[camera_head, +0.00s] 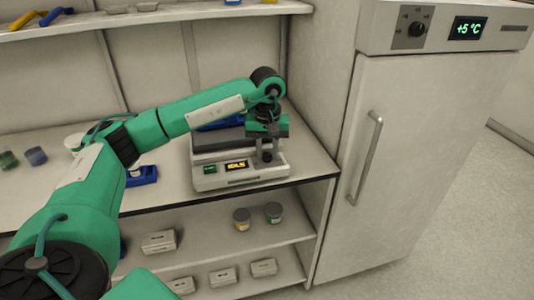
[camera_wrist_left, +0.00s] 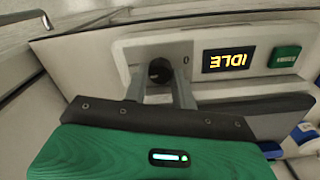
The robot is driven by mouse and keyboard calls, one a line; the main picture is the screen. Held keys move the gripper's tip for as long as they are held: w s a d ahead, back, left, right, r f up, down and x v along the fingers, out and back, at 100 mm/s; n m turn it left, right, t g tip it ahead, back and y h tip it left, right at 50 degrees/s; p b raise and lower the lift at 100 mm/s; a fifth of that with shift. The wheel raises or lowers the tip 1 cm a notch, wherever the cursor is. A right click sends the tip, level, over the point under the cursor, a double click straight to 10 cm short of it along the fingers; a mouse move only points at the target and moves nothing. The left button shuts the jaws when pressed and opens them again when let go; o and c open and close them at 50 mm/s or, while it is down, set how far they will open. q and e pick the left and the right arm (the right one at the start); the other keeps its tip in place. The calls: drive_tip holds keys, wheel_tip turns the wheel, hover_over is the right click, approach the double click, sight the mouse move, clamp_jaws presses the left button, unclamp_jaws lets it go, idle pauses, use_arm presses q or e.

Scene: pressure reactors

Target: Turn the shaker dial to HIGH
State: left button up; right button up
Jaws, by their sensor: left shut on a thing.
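The shaker (camera_head: 206,184) is a pale box with a dark platform, standing at the right end of the bench. The black round shaker dial (camera_wrist_left: 160,70) sits on the front panel beside the display. My left gripper (camera_head: 266,153) reaches down over the panel's right side. In the left wrist view its two grey fingers stand on either side of the dial and are shut on it. The dial's pointer and most markings cannot be read.
A green button (camera_wrist_left: 284,57) is on the shaker's front. A blue holder (camera_head: 142,177) stands left of the shaker. A tall refrigerator (camera_head: 420,150) reading +5 °C, with a bar handle, stands right of the bench. Jars and small boxes lie on the lower shelves.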

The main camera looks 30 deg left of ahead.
sight(267, 154)
use_arm(q)
drive_tip(key=shift+r+m+b, duration=0.15)
drive_tip(key=shift+m+b, duration=0.25)
drive_tip(key=shift+m, duration=1.1)
use_arm(e)
drive_tip(key=shift+w+a+r, duration=0.1)
drive_tip(key=shift+w+r, duration=0.1)
drive_tip(key=shift+r, duration=0.65)
drive_tip(key=shift+w+a+r, duration=0.1)
drive_tip(key=shift+w+r, duration=0.1)
drive_tip(key=shift+r, duration=0.65)
use_arm(q)
drive_tip(key=o, duration=1)
wheel_tip(267, 154, up, 14)
drive_tip(key=shift+f+p, duration=0.2)
drive_tip(key=shift+p, duration=0.1)
use_arm(e)
drive_tip(key=shift+s+d+f, duration=0.1)
drive_tip(key=shift+s+f, duration=0.05)
drive_tip(key=shift+f, duration=0.4)
drive_tip(key=shift+s+f, duration=0.15)
drive_tip(key=shift+f, duration=0.4)
